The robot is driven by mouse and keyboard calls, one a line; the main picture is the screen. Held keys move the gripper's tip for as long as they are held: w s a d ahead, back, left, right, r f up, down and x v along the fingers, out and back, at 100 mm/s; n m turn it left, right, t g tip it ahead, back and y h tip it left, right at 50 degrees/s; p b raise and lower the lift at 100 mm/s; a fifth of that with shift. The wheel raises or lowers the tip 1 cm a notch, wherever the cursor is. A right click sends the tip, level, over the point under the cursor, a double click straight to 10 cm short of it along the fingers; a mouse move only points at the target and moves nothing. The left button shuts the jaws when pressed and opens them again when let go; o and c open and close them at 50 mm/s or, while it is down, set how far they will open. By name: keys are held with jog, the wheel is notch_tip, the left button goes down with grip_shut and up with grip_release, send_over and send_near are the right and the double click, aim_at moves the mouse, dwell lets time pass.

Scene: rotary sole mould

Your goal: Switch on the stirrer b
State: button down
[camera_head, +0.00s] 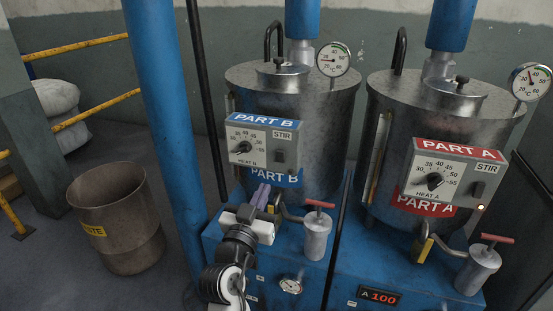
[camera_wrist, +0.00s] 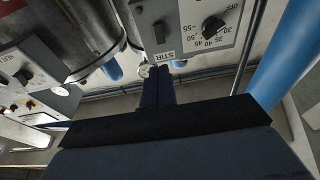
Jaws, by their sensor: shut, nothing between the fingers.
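The Part B control box (camera_head: 264,140) is mounted on the front of the left steel tank (camera_head: 330,100). It has a heat knob (camera_head: 243,147) and, on its right, a dark STIR switch (camera_head: 280,155). My gripper (camera_head: 262,187) is shut and empty, below the box and apart from it, with its fingers pointing up and away from the head camera. In the wrist view the box appears upside down, with the STIR switch (camera_wrist: 159,32) just beyond the closed fingertips (camera_wrist: 155,72). I cannot tell the switch's position.
A red-handled valve (camera_head: 318,225) stands right of my gripper. A blue post (camera_head: 165,120) and a waste bin (camera_head: 115,220) are on the left.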

aim_at(281, 153)
jog(key=p+x, duration=0.3)
jog(key=x, duration=0.7)
jog(key=shift+s+r, duration=0.1)
jog(key=shift+w+d, duration=0.1)
jog(key=shift+w, duration=0.45)
jog(key=shift+r+p, duration=0.1)
jog(key=shift+p, duration=0.25)
jog(key=shift+w+d+r+g+p, duration=0.15)
jog(key=shift+r+g+p, duration=0.3)
jog(key=shift+p, duration=0.7)
jog(key=shift+f+b, duration=0.45)
jog(key=shift+b, duration=0.05)
